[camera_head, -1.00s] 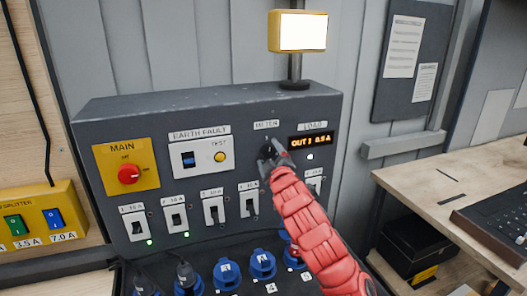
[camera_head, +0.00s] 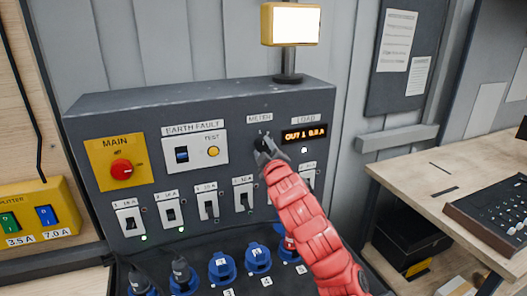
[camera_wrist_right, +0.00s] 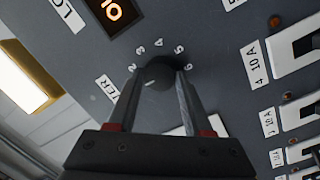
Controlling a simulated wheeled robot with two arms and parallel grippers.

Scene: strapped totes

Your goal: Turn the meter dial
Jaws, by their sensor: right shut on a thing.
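The meter dial (camera_wrist_right: 159,74) is a dark round knob on the grey panel, with numbers printed around it in the wrist view. My right gripper (camera_wrist_right: 160,88) is shut on it, one finger on each side. In the head view my right gripper (camera_head: 264,146) and red arm cover most of the dial, below the METER label (camera_head: 259,119). The orange load display (camera_head: 304,134) to its right seems to read OUT 1 with a small current; it is partly cut off in the wrist view (camera_wrist_right: 117,10). The dial's pointer is not clear. My left gripper is not in view.
The panel (camera_head: 200,100) also carries a red MAIN knob (camera_head: 122,169), an earth fault switch (camera_head: 182,154) and a row of breakers (camera_head: 207,205). Blue sockets (camera_head: 222,265) lie below. A lit lamp (camera_head: 290,24) stands above. A wooden desk (camera_head: 450,175) is at right.

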